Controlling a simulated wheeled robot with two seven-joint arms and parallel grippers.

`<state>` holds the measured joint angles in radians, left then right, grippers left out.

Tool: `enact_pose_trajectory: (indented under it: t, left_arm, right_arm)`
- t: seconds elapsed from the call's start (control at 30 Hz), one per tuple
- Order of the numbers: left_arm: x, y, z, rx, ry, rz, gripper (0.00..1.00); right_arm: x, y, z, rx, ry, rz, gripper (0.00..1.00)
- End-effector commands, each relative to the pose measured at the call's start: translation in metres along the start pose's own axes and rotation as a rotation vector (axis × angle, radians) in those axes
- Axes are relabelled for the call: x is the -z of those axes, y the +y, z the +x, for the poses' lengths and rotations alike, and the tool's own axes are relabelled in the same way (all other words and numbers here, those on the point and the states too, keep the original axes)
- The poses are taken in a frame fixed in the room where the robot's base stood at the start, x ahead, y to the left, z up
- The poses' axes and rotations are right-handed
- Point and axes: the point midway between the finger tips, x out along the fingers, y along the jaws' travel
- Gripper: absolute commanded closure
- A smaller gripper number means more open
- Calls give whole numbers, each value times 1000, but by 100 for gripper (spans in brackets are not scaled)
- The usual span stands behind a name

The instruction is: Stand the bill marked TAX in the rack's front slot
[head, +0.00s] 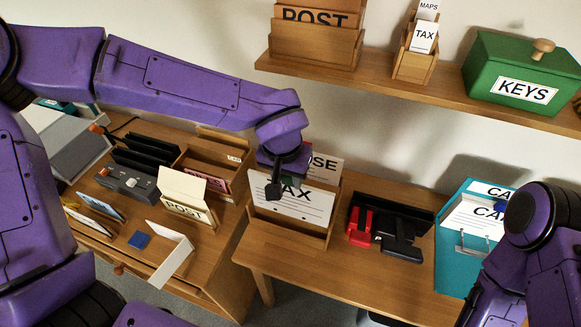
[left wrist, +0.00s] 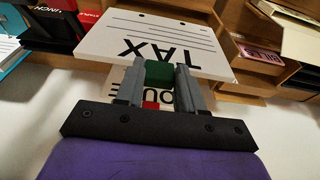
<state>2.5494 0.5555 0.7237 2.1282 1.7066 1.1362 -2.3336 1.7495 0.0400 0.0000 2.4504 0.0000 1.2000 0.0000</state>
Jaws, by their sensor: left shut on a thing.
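The TAX bill (head: 298,205) is a white card with black print and ruled lines. My left gripper (head: 276,180) is shut on its green tab (left wrist: 159,72), at the bill's upper edge. The bill is at the wooden rack (head: 313,239), in front of the HOUSE bill (head: 327,166), which stands at the rear. The HOUSE bill, with a red tab, also shows partly behind my fingers in the left wrist view (left wrist: 135,97). I cannot tell whether the TAX bill's lower edge is inside the front slot. My right gripper is out of view.
A red stapler (head: 360,224) and black punch (head: 400,238) stand right of the rack. A teal file box (head: 452,240) is further right. A POST card holder (head: 186,207) stands left.

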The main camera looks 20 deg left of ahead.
Motion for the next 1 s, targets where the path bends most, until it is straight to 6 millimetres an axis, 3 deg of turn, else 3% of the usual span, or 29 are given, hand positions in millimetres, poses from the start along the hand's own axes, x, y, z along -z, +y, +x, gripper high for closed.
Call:
enact_pose_trajectory:
  t: [0.27, 0.4, 0.6, 1.0]
  left_arm:
    - [1, -1, -6, 1, -3, -2, 100]
    - [-4, 0, 21, 1, -4, 0, 100]
    - [-7, 0, 41, 1, -1, 0, 100]
    - [-8, 0, 48, 0, -1, 0, 100]
  right_arm:
    - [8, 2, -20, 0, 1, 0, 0]
    - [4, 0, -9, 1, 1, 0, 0]
    - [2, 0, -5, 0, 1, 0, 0]
    - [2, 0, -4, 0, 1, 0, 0]
